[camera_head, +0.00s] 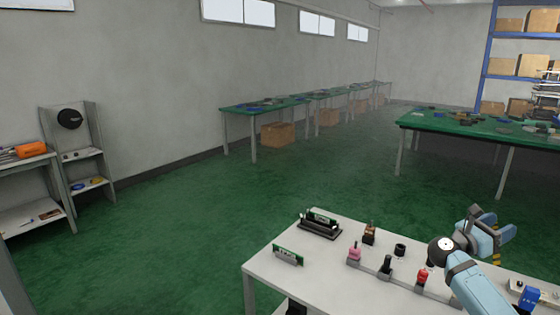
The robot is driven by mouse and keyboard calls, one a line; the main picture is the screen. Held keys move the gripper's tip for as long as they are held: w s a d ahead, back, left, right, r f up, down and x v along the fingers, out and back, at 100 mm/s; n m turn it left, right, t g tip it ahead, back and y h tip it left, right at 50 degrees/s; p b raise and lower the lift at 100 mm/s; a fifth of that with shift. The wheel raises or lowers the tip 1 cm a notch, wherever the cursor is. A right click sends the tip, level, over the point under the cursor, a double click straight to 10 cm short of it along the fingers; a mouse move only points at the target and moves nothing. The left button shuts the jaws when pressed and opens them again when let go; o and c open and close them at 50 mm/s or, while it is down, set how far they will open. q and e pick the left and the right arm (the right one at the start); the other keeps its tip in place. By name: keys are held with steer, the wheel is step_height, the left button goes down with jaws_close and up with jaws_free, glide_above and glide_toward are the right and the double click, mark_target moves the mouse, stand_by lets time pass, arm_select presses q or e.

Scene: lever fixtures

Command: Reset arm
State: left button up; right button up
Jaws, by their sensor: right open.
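My right arm comes in from the lower right over the white table (278,276). My right gripper (486,217) is open and empty, raised above the table's right part. A row of small levers stands on a grey rail to the left of my arm: one with a pink knob (354,253), one black (386,264) and one with a red knob (422,275). The gripper is apart from all of them. My arm hides part of the table to the right. My left gripper is not in view.
Behind the levers are a brown-based fixture (369,234) and a black round part (400,250). A green board in a black holder (320,225) and another green board (288,256) lie to the left. A blue part (529,298) sits at right. The table's left front is clear.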

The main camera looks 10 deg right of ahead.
steer(key=s+a+f+m+t+y, duration=0.1)
steer(key=a+f+m+t+y, duration=0.7)
steer(key=a+m+t+y, duration=0.5)
steer(key=s+a+f+m+t+y, duration=0.2)
steer(key=a+f+m+t+y, duration=0.6)
steer(key=a+m+t+y, duration=0.5)
steer(key=s+a+f+n+g+h, duration=0.1)
steer(key=s+a+f+n+g, duration=0.4)
steer(key=s+f+n+g, duration=0.4)
steer(key=s+a+f+n+g+h, duration=0.1)
steer(key=s+a+f+n+g, duration=0.5)
steer(key=s+f, duration=0.5)
steer(key=a+r+m+t, duration=0.15)
steer(key=a+m, duration=0.25)
steer(key=a, duration=0.9)
arm_select(q)
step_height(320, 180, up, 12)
steer(key=p, duration=1.3)
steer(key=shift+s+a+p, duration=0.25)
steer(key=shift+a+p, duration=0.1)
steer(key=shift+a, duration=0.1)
arm_select(e)
step_height(320, 180, up, 12)
steer(key=d, duration=0.1)
steer(key=shift+s+d+r+y, duration=0.15)
steer(key=shift+d+r+y, duration=0.1)
steer(key=shift+d+y, duration=0.15)
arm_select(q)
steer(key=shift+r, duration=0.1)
